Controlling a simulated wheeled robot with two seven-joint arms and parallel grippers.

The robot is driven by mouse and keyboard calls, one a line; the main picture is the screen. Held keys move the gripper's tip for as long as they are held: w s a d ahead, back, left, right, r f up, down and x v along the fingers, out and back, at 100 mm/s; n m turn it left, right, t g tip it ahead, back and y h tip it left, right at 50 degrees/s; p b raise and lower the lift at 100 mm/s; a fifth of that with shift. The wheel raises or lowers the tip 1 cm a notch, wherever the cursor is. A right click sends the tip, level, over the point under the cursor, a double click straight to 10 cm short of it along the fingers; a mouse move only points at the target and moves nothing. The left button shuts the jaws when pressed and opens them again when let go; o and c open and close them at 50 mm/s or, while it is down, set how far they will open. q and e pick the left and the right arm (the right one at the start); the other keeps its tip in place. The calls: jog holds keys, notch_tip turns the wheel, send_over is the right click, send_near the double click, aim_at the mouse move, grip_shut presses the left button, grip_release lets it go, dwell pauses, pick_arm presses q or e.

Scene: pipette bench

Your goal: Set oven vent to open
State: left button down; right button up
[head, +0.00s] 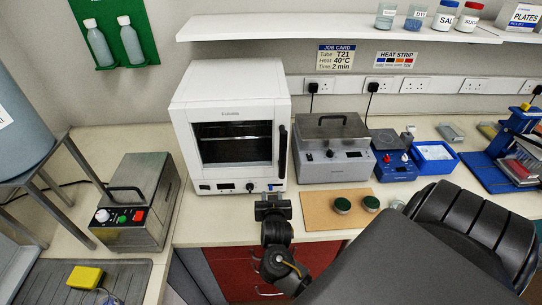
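The white oven (180,100) stands on the bench left of centre, its door shut. The door has a dark window and a black upright handle (283,150) at its right edge. Along the oven's lower front are small displays, a dark round knob (250,187) and a small blue-marked control (272,187) at the right. I cannot tell which is the vent or its setting. My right gripper (272,202) is just in front of and below the oven's lower right front. Its fingers are too small and dark to tell whether they are open or touching the panel. My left gripper is not in view.
A metal lidded unit (135,205) stands left of the oven, a grey bath (333,160) right of it. A tan board (318,215) with two green-lidded jars (343,206) lies near the front edge. My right arm covers the lower right. A shelf (330,27) hangs above.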

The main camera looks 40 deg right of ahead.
aim_at(271, 188)
jog(key=shift+x, duration=2.05)
jog(key=shift+c, duration=0.3)
grip_shut()
